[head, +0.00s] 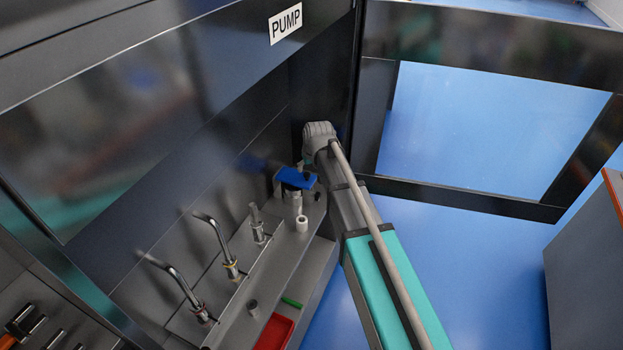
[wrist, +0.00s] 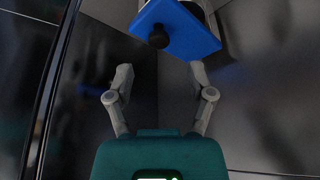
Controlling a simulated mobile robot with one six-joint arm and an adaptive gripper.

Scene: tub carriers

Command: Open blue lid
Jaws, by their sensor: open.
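The blue lid (head: 297,178) sits on top of a small grey container (head: 292,197) on the narrow grey shelf in the head view. In the wrist view the blue lid (wrist: 178,28) shows at the top, with a round black knob (wrist: 158,37) on it. My gripper (wrist: 163,85) is open and empty, its two grey fingers spread apart below the lid in the picture, not touching it. In the head view my arm reaches up past the right of the shelf, and my fingers cannot be made out there.
Two curved metal taps (head: 218,240) and a short metal post (head: 257,225) stand along the shelf. A white cylinder (head: 302,223) stands near the lid. A red tray (head: 275,332) lies lower. Dark panels, one with a PUMP sign (head: 286,23), close in the corner.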

